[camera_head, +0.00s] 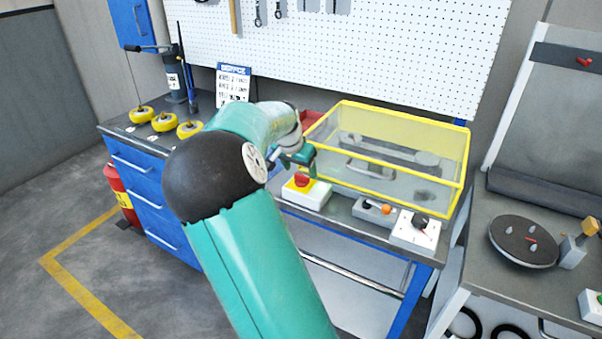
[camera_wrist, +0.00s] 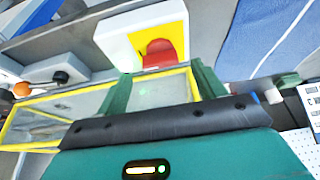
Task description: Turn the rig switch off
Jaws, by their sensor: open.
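A white box (camera_head: 306,195) with a red switch (camera_head: 302,180) on a yellow plate stands at the bench's front edge. In the wrist view the red switch (camera_wrist: 160,52) lies just beyond the fingertips, roughly between them, and the white box (camera_wrist: 117,38) is tilted in the picture. My gripper (camera_head: 302,160) is just above this box in the head view. In the wrist view my gripper (camera_wrist: 163,78) has its two green fingers apart with nothing held between them. I cannot tell whether a finger touches the switch. No label naming the rig switch is readable.
A clear case with yellow edges (camera_head: 400,184) stands right behind the switch box. To the right are a box with an orange knob (camera_head: 386,209) and a white box with a black dial (camera_head: 420,220). Yellow rollers (camera_head: 165,121) stand at the bench's left.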

